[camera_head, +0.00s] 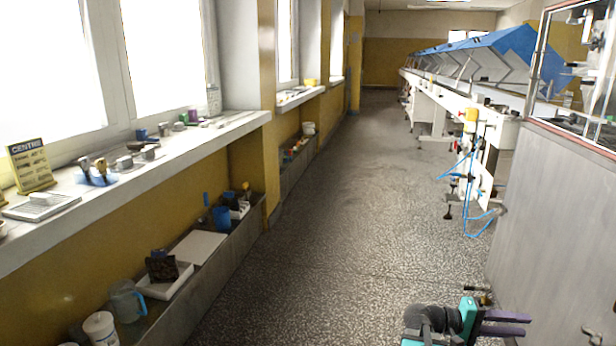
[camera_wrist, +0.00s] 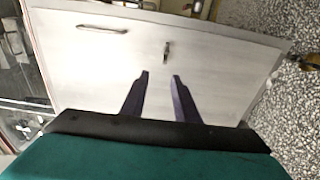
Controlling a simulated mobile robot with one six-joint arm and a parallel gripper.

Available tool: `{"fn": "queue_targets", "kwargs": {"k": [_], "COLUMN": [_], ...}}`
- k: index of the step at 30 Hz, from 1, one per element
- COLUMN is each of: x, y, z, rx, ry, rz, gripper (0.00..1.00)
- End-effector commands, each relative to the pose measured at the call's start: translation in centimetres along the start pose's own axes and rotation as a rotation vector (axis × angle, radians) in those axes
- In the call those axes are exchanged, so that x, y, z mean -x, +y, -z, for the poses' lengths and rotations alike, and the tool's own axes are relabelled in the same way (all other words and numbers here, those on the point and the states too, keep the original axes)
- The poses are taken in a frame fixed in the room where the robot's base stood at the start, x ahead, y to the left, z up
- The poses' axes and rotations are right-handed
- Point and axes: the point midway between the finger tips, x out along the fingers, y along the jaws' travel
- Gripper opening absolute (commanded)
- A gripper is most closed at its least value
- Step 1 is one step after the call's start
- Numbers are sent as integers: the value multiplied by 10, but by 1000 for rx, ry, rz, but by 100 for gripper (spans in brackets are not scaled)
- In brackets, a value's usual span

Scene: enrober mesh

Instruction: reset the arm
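My gripper (camera_head: 506,324) is at the bottom right of the head view, low above the speckled floor. Its two purple fingers point right, towards a grey cabinet (camera_head: 553,215). In the wrist view my gripper (camera_wrist: 160,76) shows both fingers apart with nothing between them. The pale cabinet front (camera_wrist: 100,65) lies ahead of the fingertips, with a bar handle (camera_wrist: 102,29) and a small latch (camera_wrist: 167,50). I cannot tell the exact gap between fingertips and cabinet.
A long window sill (camera_head: 150,165) with small items runs along the left, above a trough (camera_head: 215,255) holding a jug (camera_head: 127,300) and tubs. The speckled aisle floor (camera_head: 330,210) is clear. A machine line with blue covers (camera_head: 515,50) and hanging blue hoses (camera_head: 466,180) stands right.

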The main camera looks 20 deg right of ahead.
Motion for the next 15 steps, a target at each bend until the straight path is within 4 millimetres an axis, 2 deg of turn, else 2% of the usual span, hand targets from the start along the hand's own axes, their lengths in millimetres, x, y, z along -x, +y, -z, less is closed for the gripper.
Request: {"fn": "queue_targets", "kwargs": {"k": [1, 6, 15], "x": [10, 40, 92], "y": [11, 16, 9], "z": [4, 15, 21], "rx": [11, 49, 121], "ry": [18, 73, 155], "rz": [1, 5, 61], "gripper": [28, 28, 28]}}
